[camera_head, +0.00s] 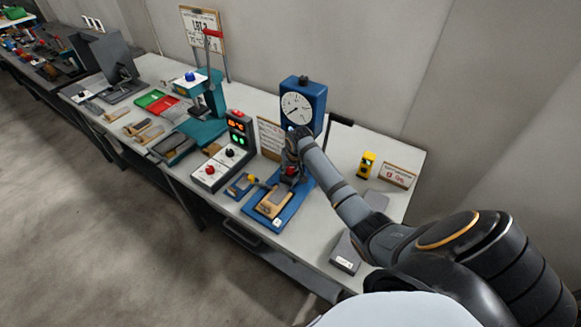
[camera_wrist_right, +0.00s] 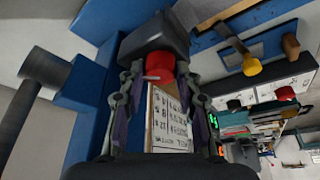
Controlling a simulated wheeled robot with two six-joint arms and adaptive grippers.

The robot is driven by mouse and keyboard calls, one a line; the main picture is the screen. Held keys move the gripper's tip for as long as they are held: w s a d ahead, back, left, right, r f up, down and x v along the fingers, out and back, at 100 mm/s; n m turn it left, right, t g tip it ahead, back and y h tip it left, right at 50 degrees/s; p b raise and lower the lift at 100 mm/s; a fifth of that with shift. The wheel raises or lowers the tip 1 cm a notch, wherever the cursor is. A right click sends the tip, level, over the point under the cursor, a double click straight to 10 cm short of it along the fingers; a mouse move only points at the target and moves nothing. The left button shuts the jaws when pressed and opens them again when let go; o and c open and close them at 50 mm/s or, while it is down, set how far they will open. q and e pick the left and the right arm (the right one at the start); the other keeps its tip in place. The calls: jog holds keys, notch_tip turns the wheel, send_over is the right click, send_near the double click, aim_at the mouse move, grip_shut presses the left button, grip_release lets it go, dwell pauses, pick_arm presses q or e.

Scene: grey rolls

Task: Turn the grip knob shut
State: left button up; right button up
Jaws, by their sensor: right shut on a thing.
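The red grip knob (camera_wrist_right: 160,66) sits against a dark block (camera_wrist_right: 158,34) in the right wrist view. My right gripper (camera_wrist_right: 160,82) is shut on the knob, with a finger on each side of it. In the head view my right gripper (camera_head: 291,160) is at the blue test stand, in front of its column and below the white dial gauge (camera_head: 297,108). There the knob (camera_head: 290,171) shows only as a small red patch. The stand's blue base (camera_head: 277,222) carries a tan block (camera_head: 275,204). My left gripper is in neither view.
A control box (camera_head: 216,171) with knobs and a lit display (camera_head: 237,127) stands left of the blue stand. A teal press (camera_head: 207,105) is farther left.

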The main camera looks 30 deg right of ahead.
jog(key=shift+r+p, duration=0.2)
jog(key=shift+p, duration=0.25)
jog(key=shift+a+m+p, duration=0.1)
jog(key=shift+m+p, duration=0.3)
jog(key=shift+m, duration=0.1)
jog(key=shift+f+h, duration=0.1)
jog(key=shift+h, duration=0.2)
jog(key=shift+f, duration=0.1)
jog(key=o, duration=1.1)
jog(key=shift+o, duration=0.2)
jog(key=shift+r, duration=0.25)
jog(key=v, duration=1.1)
jog(key=shift+r, duration=0.25)
